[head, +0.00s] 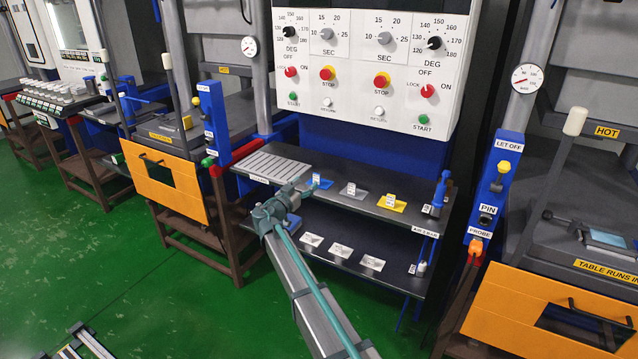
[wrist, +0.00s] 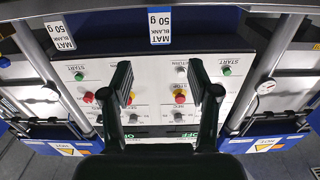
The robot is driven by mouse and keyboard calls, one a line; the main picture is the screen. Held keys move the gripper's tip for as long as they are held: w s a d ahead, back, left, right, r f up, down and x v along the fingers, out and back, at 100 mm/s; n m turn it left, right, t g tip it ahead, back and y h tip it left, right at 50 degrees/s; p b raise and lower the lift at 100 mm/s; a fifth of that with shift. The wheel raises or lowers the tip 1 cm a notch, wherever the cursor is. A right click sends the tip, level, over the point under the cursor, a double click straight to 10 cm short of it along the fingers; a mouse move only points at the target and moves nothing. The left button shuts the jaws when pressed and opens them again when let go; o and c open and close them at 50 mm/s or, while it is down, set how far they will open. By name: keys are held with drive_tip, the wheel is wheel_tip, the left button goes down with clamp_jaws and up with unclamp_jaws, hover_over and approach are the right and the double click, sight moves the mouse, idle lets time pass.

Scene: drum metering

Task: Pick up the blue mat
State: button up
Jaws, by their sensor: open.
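The blue mat (head: 322,184) lies on the dark upper shelf, left of a grey mat (head: 352,190) and a yellow mat (head: 391,203). In the wrist view a blue-edged tag (wrist: 160,28) reading "MAT BLANK 50 g" stands at top centre. A similar pale tag (wrist: 60,35) is to its left. My gripper (wrist: 162,82) is open, with nothing between its fingers.
A ribbed grey plate (head: 274,167) covers the upper shelf's left end. A control panel (head: 370,60) rises behind. A blue post (head: 440,190) stands at the shelf's right end. Presses flank both sides.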

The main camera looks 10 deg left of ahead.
sight(316, 174)
drive_tip(key=p+x, duration=0.2)
drive_tip(key=x, duration=0.6)
drive_tip(key=shift+w+d+f, duration=0.1)
drive_tip(key=shift+w, duration=0.3)
clamp_jaws()
